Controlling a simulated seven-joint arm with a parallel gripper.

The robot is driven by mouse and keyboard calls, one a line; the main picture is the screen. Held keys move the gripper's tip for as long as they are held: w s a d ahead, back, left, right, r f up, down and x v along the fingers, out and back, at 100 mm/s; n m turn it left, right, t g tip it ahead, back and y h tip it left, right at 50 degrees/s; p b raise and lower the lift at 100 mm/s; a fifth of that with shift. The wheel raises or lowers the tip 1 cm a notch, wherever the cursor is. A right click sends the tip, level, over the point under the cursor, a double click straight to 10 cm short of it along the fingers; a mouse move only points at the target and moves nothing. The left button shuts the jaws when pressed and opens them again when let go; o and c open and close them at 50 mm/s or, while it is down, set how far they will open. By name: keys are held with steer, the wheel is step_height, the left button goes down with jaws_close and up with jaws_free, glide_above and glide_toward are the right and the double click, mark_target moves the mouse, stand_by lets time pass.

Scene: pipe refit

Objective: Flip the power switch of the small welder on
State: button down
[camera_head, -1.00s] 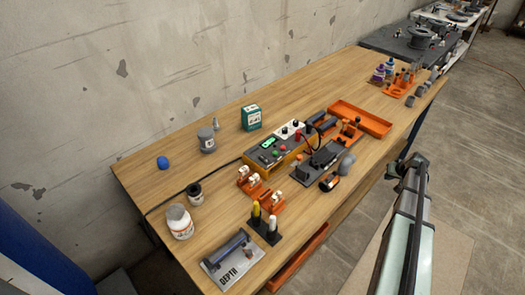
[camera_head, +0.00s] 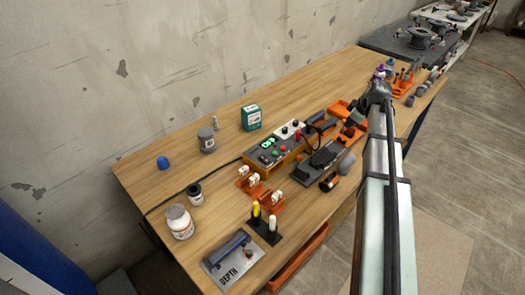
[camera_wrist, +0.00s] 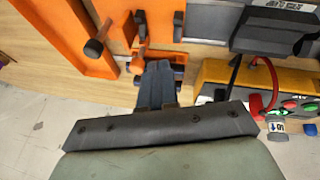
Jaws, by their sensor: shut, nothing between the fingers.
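The small welder (camera_head: 272,152) is a yellow-orange box with a dark top panel, a lit green display, and red and green buttons, in mid-table. It also shows at the right of the wrist view (camera_wrist: 222,72), with red and green buttons at its edge. I cannot tell which control is the power switch or its position. My gripper (camera_head: 352,123) points down over the orange holder area, to the right of the welder and apart from it. In the wrist view my gripper (camera_wrist: 158,68) has its dark fingers together and empty, over orange parts.
A dark clamp fixture (camera_head: 318,163) stands in front of the welder. A red cable arches by the welder. White-capped orange holders (camera_head: 250,180) stand left.

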steer(key=s+a+r+n+g, duration=0.1)
steer(key=s+a+r+n, duration=0.15)
steer(key=a, duration=0.35)
steer(key=s+a+r+n, duration=0.1)
steer(key=a+r+n, duration=0.15)
steer(key=a, duration=0.35)
steer(key=s+a+r+n+g, duration=0.1)
steer(key=s+a+n, duration=0.15)
steer(key=a, duration=0.45)
steer(key=n+g, duration=0.2)
steer(key=n, duration=0.7)
glide_toward(261, 156)
steer(key=shift+h, duration=0.3)
steer(key=f, duration=0.4)
steer(key=a+f, duration=0.1)
steer(key=f, duration=0.1)
steer(key=shift+f, duration=0.35)
steer(key=shift+w+f, duration=0.1)
